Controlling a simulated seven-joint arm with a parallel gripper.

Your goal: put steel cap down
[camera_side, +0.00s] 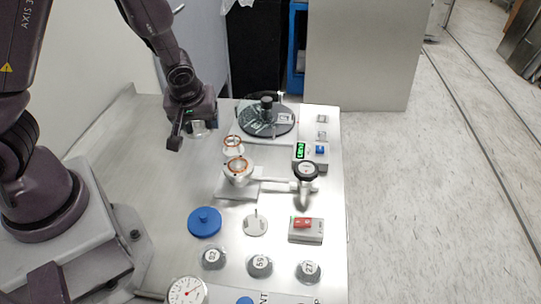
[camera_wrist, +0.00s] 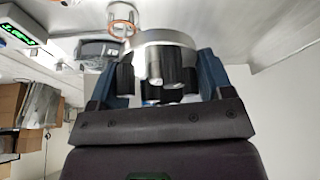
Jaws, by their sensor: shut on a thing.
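My gripper (camera_side: 196,130) is at the back left of the steel table, raised above its surface. It is shut on a pale, shiny round piece (camera_side: 200,127), which I take to be the steel cap. In the wrist view the cap's silver rim (camera_wrist: 165,36) shows between the blue-grey fingers of my gripper (camera_wrist: 160,80), with several dark and silver cylinders below the rim. The side view shows the cap only partly, as the gripper covers some of it.
A white flanged fitting with an orange ring (camera_side: 238,172) stands mid-table. A dark disc with a black knob (camera_side: 267,112) stands at the back. A blue disc (camera_side: 204,223), a white disc (camera_side: 255,224) and a red-switch box (camera_side: 306,231) lie in front.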

